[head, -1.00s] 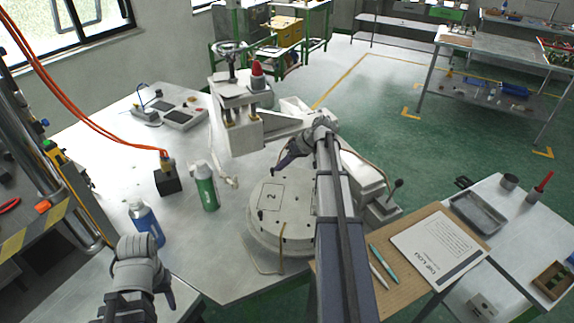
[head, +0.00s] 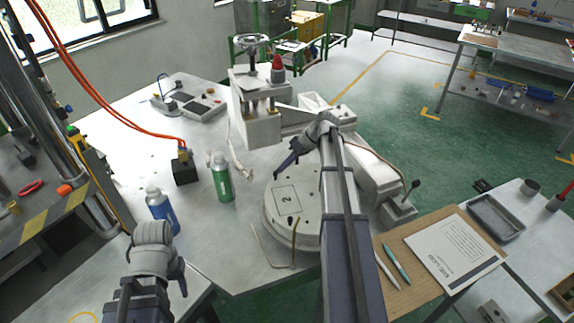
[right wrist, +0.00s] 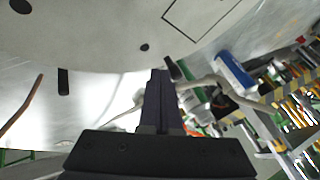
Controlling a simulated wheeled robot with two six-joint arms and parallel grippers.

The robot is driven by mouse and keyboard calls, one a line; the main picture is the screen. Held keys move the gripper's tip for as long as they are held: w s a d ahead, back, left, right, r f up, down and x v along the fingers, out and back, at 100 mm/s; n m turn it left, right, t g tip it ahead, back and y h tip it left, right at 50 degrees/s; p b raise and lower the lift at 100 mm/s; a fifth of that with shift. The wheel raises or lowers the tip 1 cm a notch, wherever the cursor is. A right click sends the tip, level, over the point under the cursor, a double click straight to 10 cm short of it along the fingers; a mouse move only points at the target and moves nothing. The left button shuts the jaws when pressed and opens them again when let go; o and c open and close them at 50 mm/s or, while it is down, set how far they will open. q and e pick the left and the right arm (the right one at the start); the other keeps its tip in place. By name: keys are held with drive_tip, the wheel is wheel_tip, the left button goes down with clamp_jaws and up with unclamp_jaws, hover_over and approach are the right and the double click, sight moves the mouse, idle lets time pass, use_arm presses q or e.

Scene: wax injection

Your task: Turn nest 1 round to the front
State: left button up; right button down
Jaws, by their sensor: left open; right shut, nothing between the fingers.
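The round grey turntable (head: 277,222) stands on the workbench. Its visible top carries an outlined square marked 2 (head: 287,199). No mark for nest 1 shows; my right arm covers the turntable's right part. My right gripper (head: 281,171) is shut and empty at the turntable's far left edge, and I cannot tell from the head view whether it touches. In the right wrist view its closed fingers (right wrist: 159,95) are beside the turntable's rim, close to a small dark peg (right wrist: 172,69). My left gripper (head: 180,277) is open and empty at the bench's front, away from the turntable.
A green bottle (head: 222,180), a blue bottle (head: 160,212) and a dark block with a brass fitting (head: 184,172) stand left of the turntable. A press with a handwheel (head: 256,108) stands behind it. A clipboard board (head: 411,284) lies at right.

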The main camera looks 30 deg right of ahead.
drive_tip(key=shift+s+a, duration=0.2)
drive_tip(key=shift+a, duration=0.45)
idle(0.5)
